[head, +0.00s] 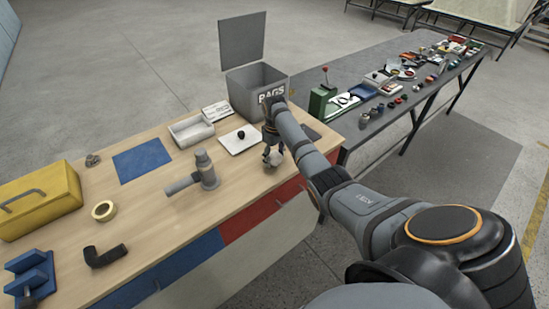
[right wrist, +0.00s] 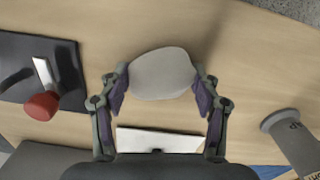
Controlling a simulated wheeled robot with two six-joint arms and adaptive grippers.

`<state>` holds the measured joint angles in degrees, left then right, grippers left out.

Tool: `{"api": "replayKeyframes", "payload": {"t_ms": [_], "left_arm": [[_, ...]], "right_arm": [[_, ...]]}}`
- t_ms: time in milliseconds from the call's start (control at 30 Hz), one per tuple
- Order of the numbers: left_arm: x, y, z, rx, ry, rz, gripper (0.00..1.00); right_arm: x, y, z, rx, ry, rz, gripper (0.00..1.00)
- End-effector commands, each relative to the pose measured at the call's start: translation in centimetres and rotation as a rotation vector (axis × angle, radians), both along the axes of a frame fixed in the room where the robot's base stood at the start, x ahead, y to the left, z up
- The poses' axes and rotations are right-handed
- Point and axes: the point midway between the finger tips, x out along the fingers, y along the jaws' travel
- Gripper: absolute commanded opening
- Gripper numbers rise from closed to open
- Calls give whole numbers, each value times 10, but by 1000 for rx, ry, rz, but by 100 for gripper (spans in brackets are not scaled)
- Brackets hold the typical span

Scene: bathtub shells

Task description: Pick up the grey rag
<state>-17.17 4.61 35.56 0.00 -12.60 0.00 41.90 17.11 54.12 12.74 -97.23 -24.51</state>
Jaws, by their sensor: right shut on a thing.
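The grey rag (right wrist: 162,73) is a pale, rounded, crumpled lump held between the fingers of my right gripper (right wrist: 160,88) in the right wrist view. The gripper is shut on the rag, a finger on each side. I cannot tell whether the rag touches the bench top. My left gripper is not in view.
The grey RAGS bin (head: 243,92) stands open-lidded at the bench's back. A white plate (head: 232,148) with a black knob lies beside my gripper. A grey pipe fitting (head: 207,172) stands to the left. A dark mat (right wrist: 15,65) with a red-handled tool (right wrist: 41,106) lies nearby.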

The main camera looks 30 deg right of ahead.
Motion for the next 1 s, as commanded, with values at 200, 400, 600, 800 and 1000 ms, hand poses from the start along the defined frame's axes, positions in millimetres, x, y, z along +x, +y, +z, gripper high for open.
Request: {"api": "replayKeyframes", "payload": {"t_ms": [200,400,600,800,1000], "left_arm": [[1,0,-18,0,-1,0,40],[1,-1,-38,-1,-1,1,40],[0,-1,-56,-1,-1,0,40],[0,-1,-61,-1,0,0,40],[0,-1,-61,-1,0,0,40]], "right_arm": [[7,7,34,3,-10,3,32],[30,48,89,3,-10,3,32],[58,94,111,2,-4,3,32],[71,115,124,0,-1,0,32],[74,120,127,-1,-1,0,32]]}}
